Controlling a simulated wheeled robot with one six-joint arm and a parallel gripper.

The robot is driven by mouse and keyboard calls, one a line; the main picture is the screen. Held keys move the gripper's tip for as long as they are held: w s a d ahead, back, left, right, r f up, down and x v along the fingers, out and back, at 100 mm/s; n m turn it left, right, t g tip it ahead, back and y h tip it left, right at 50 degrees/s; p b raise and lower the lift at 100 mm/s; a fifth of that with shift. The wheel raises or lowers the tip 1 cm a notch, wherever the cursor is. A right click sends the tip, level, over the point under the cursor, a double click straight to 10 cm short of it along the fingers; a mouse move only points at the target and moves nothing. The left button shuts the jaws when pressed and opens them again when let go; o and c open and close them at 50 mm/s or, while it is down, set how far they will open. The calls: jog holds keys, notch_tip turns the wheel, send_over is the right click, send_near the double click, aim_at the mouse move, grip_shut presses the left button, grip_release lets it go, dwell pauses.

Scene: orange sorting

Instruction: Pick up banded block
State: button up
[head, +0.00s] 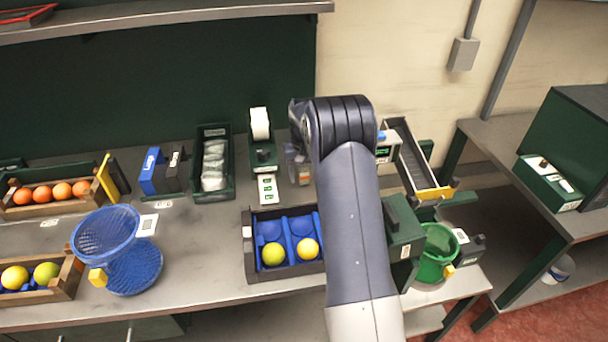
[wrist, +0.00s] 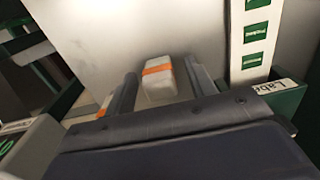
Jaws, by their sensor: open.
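The banded block (wrist: 158,84) is pale with an orange band across it. It lies on the grey bench top in the wrist view, just ahead of my gripper (wrist: 161,72). The gripper is open, with one dark finger on each side of the block and a visible gap to both. I cannot tell how deep the block sits between the fingers.
A label dispenser (head: 262,150) with its printed strip (head: 267,189) stands left of the gripper. A dark tray with blue cups (head: 249,285) holds two fruits nearer me. A sloped chute (head: 418,165) and a green basket (head: 437,248) are to the right.

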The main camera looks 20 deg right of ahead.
aim_at(304, 170)
jog(key=shift+f, duration=0.65)
jog(key=shift+c, duration=0.5)
jog(key=c, duration=1)
jog(key=shift+r, duration=0.1)
notch_tip(304, 170, up, 10)
jog(key=shift+f+b, duration=0.1)
jog(key=shift+b, duration=0.6)
